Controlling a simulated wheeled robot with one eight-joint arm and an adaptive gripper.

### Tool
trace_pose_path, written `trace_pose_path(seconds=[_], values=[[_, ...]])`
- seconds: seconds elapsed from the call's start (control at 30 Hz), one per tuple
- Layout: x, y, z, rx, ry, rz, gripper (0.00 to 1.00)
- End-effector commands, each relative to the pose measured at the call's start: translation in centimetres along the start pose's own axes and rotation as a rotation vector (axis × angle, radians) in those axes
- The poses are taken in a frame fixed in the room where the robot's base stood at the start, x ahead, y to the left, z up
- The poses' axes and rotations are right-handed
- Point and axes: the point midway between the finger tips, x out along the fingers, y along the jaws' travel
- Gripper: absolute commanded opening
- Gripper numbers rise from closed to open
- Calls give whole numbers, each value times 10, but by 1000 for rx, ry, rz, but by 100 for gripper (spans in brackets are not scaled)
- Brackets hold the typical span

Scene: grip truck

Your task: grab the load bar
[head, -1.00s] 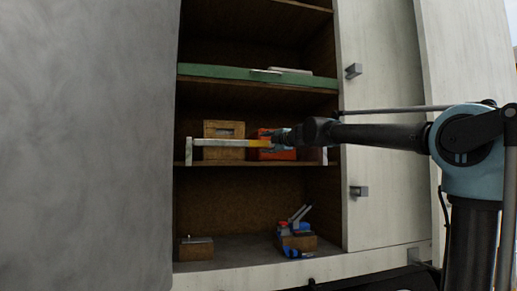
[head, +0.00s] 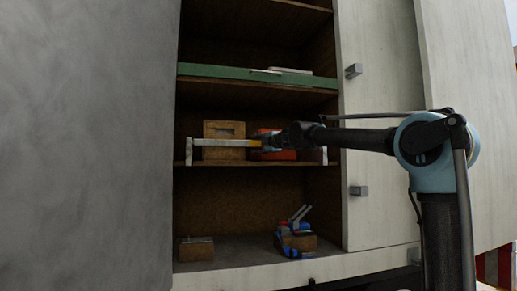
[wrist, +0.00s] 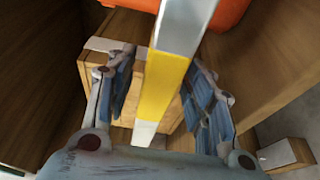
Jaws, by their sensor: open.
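The load bar (head: 222,142) is a long pale bar with a yellow band, set across the front of the middle shelf between short white uprights. In the wrist view the load bar (wrist: 165,85) runs between the two fingers, its yellow part level with them. My gripper (head: 272,141) reaches in from the right at the yellow band. In the wrist view my gripper (wrist: 160,88) is open, one finger on each side of the bar, with gaps visible. The arm hides part of the bar's right side in the head view.
Behind the bar stand a wooden box (head: 224,130) and an orange-red box (head: 277,155). A green panel (head: 225,73) edges the shelf above. Below sit a wooden block (head: 196,249) and a blue clamp-like tool (head: 296,240). A pale door (head: 372,100) is to the right.

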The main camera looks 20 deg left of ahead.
Motion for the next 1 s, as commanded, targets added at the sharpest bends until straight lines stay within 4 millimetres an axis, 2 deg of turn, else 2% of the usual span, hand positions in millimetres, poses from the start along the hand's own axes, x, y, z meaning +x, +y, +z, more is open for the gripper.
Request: trace_pose_path(seconds=[0.17, 0.37, 0.77, 1.0], values=[[0, 0, 0, 0, 0, 0, 46], [0, 0, 0, 0, 0, 0, 1], [-1, 1, 0, -1, 0, 0, 0], [-1, 16, 2, -1, -1, 0, 0]])
